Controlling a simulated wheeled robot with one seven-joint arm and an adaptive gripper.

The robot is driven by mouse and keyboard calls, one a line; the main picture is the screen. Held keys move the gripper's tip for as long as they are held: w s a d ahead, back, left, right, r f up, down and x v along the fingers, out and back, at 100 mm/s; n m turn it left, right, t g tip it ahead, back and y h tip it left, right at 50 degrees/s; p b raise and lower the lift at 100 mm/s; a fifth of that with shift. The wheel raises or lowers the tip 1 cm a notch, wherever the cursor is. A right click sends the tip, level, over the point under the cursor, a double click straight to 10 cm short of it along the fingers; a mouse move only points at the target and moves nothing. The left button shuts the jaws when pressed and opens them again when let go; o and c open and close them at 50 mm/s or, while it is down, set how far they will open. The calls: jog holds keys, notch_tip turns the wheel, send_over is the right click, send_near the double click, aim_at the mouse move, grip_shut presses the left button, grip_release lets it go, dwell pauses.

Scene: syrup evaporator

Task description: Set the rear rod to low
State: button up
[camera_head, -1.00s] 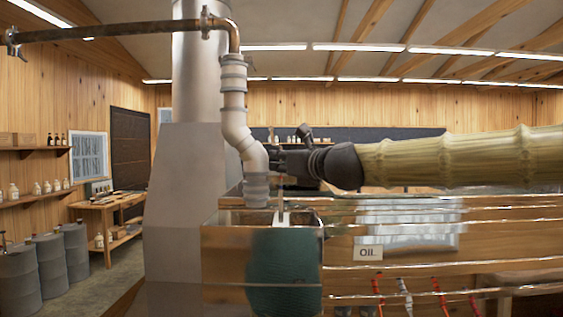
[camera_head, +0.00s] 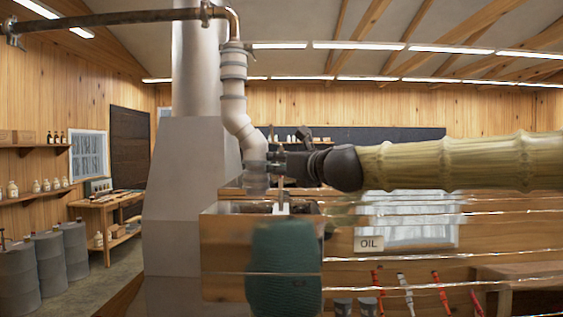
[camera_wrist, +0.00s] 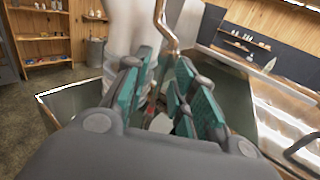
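The rear rod is probably the thin upright rod (camera_head: 281,190) above a small white piece (camera_head: 283,208) at the wooden-faced box (camera_head: 225,240). In the head view my gripper (camera_head: 278,161) is at the left end of my arm, in line with the lower pale pipe and just above the rod's visible part. The rod's upper end is hidden there. In the wrist view my gripper's teal-padded fingers (camera_wrist: 163,75) stand apart. Small red and white parts (camera_wrist: 153,112) show between them; I cannot tell whether the rod is among these. I see no clear grip.
The pale bent pipe (camera_head: 237,115) hangs close to my gripper, in front of the large grey stack (camera_head: 190,180).

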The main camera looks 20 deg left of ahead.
jog(key=shift+s+r, duration=0.1)
jog(key=shift+r, duration=0.05)
jog(key=v, duration=1.2)
dwell(0.3)
